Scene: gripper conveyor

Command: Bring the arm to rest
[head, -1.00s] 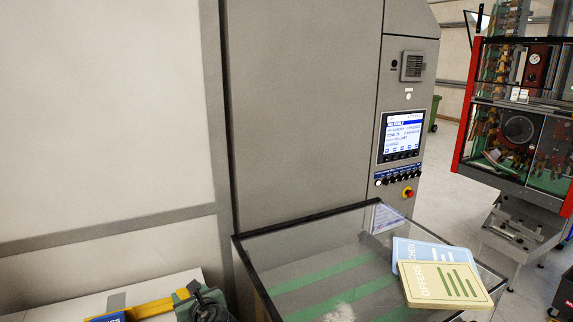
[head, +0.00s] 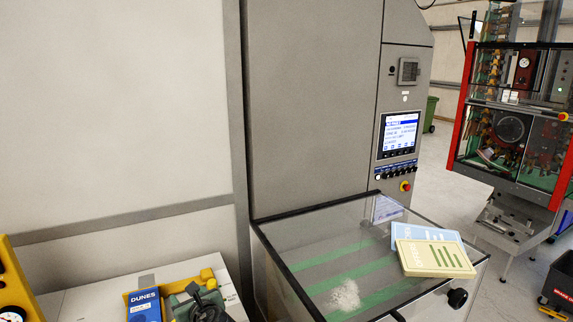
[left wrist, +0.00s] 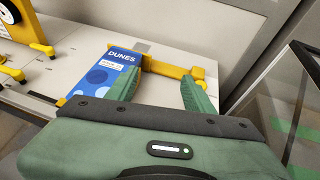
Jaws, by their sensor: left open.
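My left gripper (head: 190,291) shows at the bottom of the head view, over the pale surface. In the left wrist view its two green fingers (left wrist: 160,72) are spread apart with nothing held between them. A blue book marked DUNES (head: 145,306) is beside it, to the left, against a yellow holder (head: 178,285). In the left wrist view the book (left wrist: 103,76) is partly covered by the left finger; I cannot tell whether they touch. The yellow bar (left wrist: 170,70) shows between and beyond the fingers. My right gripper is not in view.
A glass-sided case (head: 330,235) stands to the right, with a cream book (head: 435,259) and a blue book (head: 420,233) on its top. A grey cabinet with a screen (head: 399,135) rises behind. Yellow equipment with a gauge (head: 14,290) is at the left edge.

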